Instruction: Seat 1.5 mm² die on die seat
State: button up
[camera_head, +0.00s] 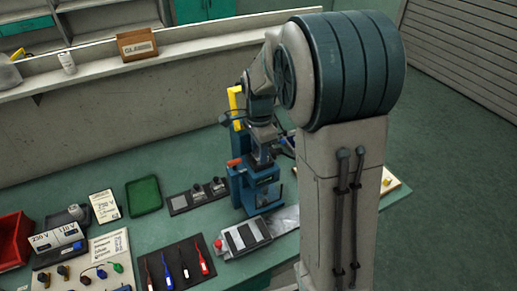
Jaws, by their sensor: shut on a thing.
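My gripper (263,158) points down at the upper part of the blue press (263,197) on the green bench. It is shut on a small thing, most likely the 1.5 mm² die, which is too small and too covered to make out. The die seat cannot be made out; the press frame and my gripper cover that area. I cannot tell whether the held thing touches the press. A dark die rack (187,207) lies left of the press, with two grey blocks (218,184) standing on it and a pale flat spot at its left end.
A yellow handle (235,105) rises behind the press, and an orange part (234,162) sits at its left. A grey plate with a red knob (218,244), a black mat with screwdrivers (158,258) and a green tray (144,193) lie nearby. A low wall stands behind.

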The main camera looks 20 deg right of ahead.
jog(key=shift+f, duration=0.2)
jog(key=o, duration=1.4)
jog(key=shift+r, duration=0.1)
jog(key=shift+r+p, duration=2.85)
jog(key=shift+r, duration=0.9)
